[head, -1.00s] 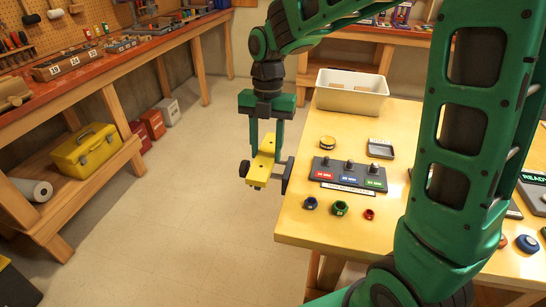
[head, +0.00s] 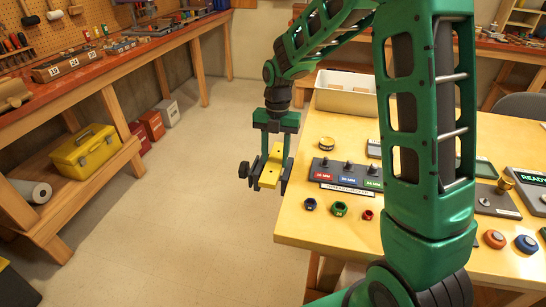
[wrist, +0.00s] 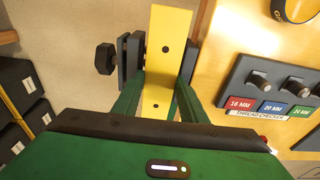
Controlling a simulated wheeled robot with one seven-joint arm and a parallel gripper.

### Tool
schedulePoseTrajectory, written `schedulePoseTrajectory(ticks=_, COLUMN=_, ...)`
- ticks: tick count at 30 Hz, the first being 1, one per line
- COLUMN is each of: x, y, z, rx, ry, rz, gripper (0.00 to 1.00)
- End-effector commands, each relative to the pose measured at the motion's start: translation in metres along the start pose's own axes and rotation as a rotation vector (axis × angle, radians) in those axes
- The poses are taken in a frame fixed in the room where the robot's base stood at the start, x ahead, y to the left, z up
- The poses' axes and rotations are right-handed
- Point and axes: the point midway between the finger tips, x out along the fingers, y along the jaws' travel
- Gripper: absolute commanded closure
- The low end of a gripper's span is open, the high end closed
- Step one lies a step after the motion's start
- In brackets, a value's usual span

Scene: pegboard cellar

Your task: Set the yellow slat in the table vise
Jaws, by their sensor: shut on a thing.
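The yellow slat (head: 270,170) is held by my gripper (head: 276,152), which is shut on it above the table's left edge. In the wrist view the slat (wrist: 166,32) runs away from me between the gripper's green fingers, with small dark holes along it. The table vise (head: 286,178) has dark jaws and a black knob at its left; the knob also shows in the wrist view (wrist: 105,58). The slat shows between the dark jaw plates on both sides. I cannot tell whether it touches them or how deep it sits.
On the table (head: 320,235) are a thread checker block (head: 346,174), several coloured nuts near the front edge, a yellow-black round piece (head: 327,143) and a cream bin (head: 346,92). My arm hides part of the table.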

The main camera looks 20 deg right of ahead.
Motion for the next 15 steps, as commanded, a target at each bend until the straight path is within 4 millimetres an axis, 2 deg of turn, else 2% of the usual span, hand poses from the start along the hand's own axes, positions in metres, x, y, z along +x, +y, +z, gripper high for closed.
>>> schedulePoseTrajectory(ticks=15, x=0.0089, y=0.0008, z=0.0002, rx=-0.002, ry=0.001, rz=-0.001, gripper=0.89)
